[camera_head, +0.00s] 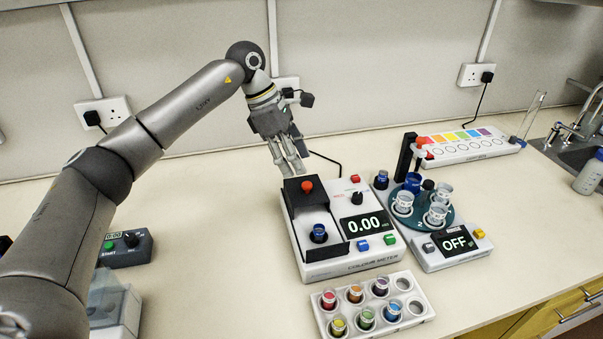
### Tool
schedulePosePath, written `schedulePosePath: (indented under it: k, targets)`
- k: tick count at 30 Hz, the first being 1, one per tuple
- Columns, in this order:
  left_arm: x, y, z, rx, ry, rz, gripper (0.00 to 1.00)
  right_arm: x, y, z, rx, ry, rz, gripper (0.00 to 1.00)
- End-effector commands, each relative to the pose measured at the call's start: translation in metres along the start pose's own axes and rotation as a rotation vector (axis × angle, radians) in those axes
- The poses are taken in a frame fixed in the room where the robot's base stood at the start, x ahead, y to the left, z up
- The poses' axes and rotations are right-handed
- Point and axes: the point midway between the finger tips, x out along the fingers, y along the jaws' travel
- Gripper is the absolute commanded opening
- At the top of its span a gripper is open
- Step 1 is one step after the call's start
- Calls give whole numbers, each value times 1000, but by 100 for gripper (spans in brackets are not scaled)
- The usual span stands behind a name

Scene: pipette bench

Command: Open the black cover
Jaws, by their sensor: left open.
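The black cover (298,206) with a red knob (306,186) is at the back left of the white colour meter (357,265). The dark well in front of it is uncovered, and a blue-topped vial (319,234) shows in it. The meter's display reads 0.00. My left gripper (291,164) reaches in from the left and hangs fingers down just behind and above the cover and knob. It is open, with nothing seen between its fingers. The picture does not show clearly whether a finger touches the cover. My right gripper is not in view.
A vial rack (350,321) stands in front of the meter. A round carousel unit (467,264) reading OFF stands on the right, a colour chart unit (462,155) behind it. A START timer (124,249) is left. The bench between timer and meter is clear.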

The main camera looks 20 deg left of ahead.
Motion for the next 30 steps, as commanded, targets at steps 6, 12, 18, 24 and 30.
schedulePosePath:
  k: [6,12,18,24,30]
  targets:
    - [-41,0,1,1,-1,2,44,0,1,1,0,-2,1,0]
    - [-56,0,1,1,-1,-1,44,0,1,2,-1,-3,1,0]
    - [-57,0,1,1,-1,-1,44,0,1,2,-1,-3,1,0]
    - [-57,0,1,1,-1,-1,44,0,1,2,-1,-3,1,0]
    - [-67,0,5,1,-1,0,44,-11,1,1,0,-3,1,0]
